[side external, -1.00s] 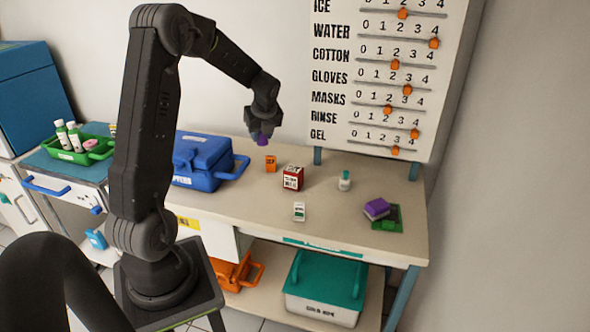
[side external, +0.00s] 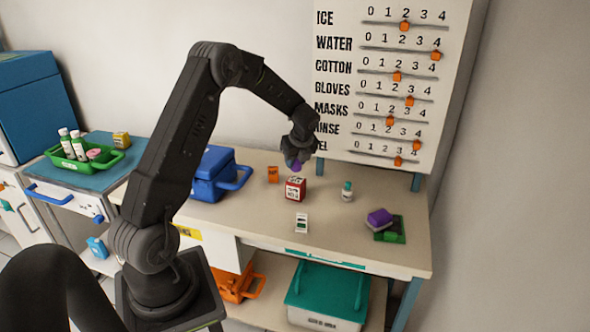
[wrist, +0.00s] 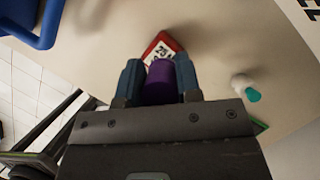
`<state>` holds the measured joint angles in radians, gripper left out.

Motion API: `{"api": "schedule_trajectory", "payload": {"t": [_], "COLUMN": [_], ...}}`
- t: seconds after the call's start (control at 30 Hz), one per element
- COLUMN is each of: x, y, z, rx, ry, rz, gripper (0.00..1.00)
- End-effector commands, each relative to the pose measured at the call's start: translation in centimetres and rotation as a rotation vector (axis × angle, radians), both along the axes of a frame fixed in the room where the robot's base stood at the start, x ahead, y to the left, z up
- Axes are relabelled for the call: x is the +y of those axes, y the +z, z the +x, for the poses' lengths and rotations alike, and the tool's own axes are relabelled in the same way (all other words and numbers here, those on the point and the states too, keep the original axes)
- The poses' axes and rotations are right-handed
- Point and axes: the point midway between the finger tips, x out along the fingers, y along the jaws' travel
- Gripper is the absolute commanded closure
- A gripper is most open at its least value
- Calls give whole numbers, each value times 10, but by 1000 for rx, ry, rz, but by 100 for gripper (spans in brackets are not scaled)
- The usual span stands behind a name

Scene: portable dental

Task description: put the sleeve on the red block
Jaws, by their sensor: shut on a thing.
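My gripper (side external: 296,163) is shut on a small purple sleeve (wrist: 160,84), which sits between the two blue-grey fingers in the wrist view. The red block (side external: 295,188) stands on the bench and has a white label with dark print. In the side view the sleeve (side external: 296,166) is just above the red block, close to its top. In the wrist view the red block (wrist: 163,46) shows beyond the sleeve, which partly hides it. I cannot tell whether the sleeve touches the block.
An orange block (side external: 273,175) and a blue case (side external: 214,176) are to the left. A green-capped bottle (side external: 347,191) is to the right, a white-and-green box (side external: 302,223) in front. The board (side external: 340,90) rises behind.

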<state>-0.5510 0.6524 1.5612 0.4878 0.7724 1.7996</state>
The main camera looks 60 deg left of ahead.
Motion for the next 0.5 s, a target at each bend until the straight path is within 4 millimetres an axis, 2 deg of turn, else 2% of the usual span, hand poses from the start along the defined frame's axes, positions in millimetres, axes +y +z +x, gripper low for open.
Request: {"api": "schedule_trajectory", "payload": {"t": [0.2, 0.5], "x": [0, 0], "y": [-31, -35], "z": [-1, -1], "rx": [3, 1], "ry": [-1, 0], "rz": [-2, -1], "gripper": [90, 90]}}
